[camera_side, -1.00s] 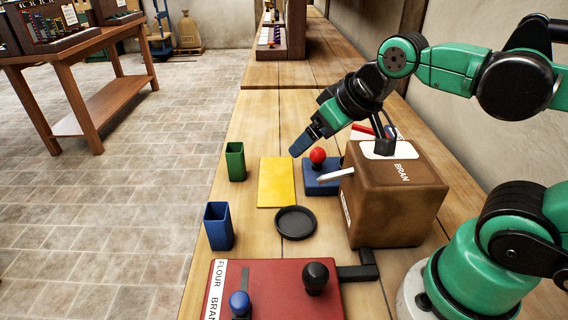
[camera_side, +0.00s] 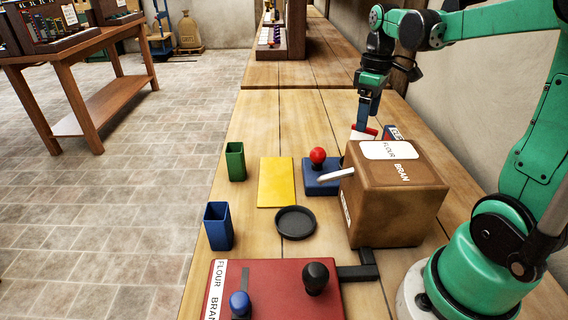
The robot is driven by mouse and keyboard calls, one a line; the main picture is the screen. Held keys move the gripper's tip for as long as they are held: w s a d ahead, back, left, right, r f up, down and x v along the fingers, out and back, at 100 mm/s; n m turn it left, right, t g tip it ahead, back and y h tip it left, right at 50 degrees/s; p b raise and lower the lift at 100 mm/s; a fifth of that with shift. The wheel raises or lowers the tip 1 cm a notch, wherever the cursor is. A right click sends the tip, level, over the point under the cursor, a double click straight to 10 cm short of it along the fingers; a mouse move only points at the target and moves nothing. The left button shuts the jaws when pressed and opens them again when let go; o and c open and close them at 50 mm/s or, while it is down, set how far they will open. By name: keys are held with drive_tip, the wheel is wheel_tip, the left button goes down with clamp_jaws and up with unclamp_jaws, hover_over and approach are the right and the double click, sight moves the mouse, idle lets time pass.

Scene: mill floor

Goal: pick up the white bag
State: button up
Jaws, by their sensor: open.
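A small white object with a red top, likely the white bag (camera_side: 361,136), stands behind the brown box, which hides its lower part. My gripper (camera_side: 367,117) points straight down with its blue fingers just above or around the red top. It is open. From this angle I cannot tell whether the fingers touch the object.
The brown bran box (camera_side: 398,200) with a white lever stands in front. A blue item with a label (camera_side: 391,132) is close on the right. A blue base with a red knob (camera_side: 318,157), a yellow sheet (camera_side: 276,182) and a black dish (camera_side: 295,222) lie to the left.

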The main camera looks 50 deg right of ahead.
sight(363, 137)
drive_tip(key=shift+f, duration=3.9)
clamp_jaws()
